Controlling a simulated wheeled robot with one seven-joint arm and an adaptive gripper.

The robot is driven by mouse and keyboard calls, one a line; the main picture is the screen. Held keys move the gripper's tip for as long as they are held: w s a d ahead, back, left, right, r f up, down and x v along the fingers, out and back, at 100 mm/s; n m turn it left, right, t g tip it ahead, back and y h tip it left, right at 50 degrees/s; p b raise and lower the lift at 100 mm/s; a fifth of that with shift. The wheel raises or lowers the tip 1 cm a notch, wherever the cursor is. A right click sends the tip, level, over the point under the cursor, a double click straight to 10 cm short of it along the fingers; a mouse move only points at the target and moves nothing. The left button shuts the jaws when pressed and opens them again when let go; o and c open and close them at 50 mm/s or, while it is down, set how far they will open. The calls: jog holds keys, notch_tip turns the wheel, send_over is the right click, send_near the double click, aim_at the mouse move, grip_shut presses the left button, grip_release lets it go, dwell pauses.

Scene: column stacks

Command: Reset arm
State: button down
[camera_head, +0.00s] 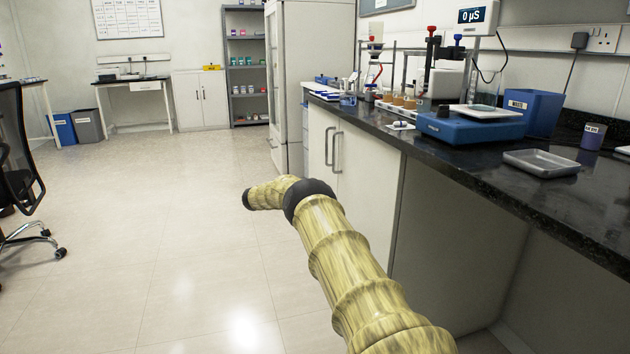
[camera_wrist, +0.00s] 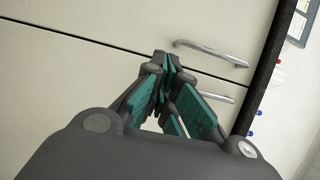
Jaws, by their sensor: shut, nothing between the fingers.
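My gripper (camera_wrist: 163,68) shows in the wrist view with its dark fingers and green pads drawn together at the tips. It is shut and empty. Beyond it in the wrist view are cream cabinet doors with two metal handles (camera_wrist: 210,53). In the head view my arm reaches forward from the lower right, low over the floor and left of the bench. The arm's far end points left, and the gripper itself cannot be made out there.
A black bench top (camera_head: 480,165) runs along the right, above white cabinet doors (camera_head: 355,180). On it stand a blue device (camera_head: 470,126), a metal tray (camera_head: 541,163) and column stands. An office chair (camera_head: 15,150) is at left. The tiled floor (camera_head: 150,230) between is clear.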

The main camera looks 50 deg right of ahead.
jog(key=shift+w+a, duration=0.45)
jog(key=shift+a, duration=0.25)
